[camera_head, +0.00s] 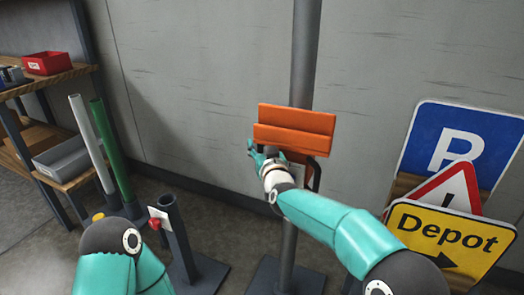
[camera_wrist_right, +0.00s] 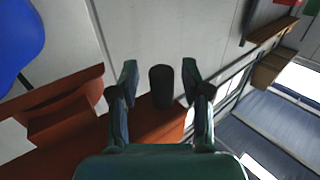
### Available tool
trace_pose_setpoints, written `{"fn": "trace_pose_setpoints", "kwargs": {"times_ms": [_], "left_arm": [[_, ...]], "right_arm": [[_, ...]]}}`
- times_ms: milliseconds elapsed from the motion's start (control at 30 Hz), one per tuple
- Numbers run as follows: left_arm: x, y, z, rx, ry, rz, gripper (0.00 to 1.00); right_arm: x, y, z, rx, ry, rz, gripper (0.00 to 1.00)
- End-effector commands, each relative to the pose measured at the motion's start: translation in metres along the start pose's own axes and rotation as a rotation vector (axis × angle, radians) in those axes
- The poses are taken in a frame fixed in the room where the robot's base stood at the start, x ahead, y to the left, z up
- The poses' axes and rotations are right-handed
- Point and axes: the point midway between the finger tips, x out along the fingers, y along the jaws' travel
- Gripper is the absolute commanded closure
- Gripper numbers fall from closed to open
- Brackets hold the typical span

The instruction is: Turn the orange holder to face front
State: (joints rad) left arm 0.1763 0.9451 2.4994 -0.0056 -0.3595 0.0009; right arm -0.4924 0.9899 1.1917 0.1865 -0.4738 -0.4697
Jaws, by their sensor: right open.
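The orange holder (camera_head: 295,130) is mounted on a grey upright pole (camera_head: 304,60) in the head view. Its broad ribbed face is turned up and towards me, with a dark bracket below its right side. My right gripper (camera_head: 257,152) is at the holder's lower left edge. In the right wrist view the orange holder (camera_wrist_right: 62,140) runs along the left and below the fingers. My right gripper (camera_wrist_right: 160,78) is open there, with a dark rounded handle end (camera_wrist_right: 161,88) between its fingers and gaps on both sides. My left arm shows at bottom left, but its gripper is out of view.
A blue parking sign (camera_head: 462,145), a red-edged warning triangle (camera_head: 440,190) and a yellow Depot sign (camera_head: 450,240) stand at right. A short dark post (camera_head: 180,235) on a base, a green tube (camera_head: 110,150) and shelves with a red bin (camera_head: 47,63) are at left.

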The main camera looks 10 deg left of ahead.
Motion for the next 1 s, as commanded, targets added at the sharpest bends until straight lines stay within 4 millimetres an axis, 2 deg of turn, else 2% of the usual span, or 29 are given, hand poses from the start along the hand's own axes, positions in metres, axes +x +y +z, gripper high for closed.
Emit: {"fn": "trace_pose_setpoints", "kwargs": {"times_ms": [267, 700, 833, 1000], "left_arm": [[0.000, 0.000, 0.000, 0.000, 0.000, 0.000, 0.60], [0.000, 0.000, 0.000, 0.000, 0.000, 0.000, 0.60], [0.000, 0.000, 0.000, 0.000, 0.000, 0.000, 0.60], [0.000, 0.000, 0.000, 0.000, 0.000, 0.000, 0.60]], "right_arm": [[-0.018, 0.000, 0.000, 0.000, -0.002, -0.001, 0.53], [-0.088, 0.000, 0.000, 0.000, -0.001, -0.002, 0.53], [-0.104, 0.000, 0.000, 0.001, 0.000, -0.002, 0.53], [-0.115, 0.001, 0.001, 0.001, 0.001, -0.001, 0.53]]}}
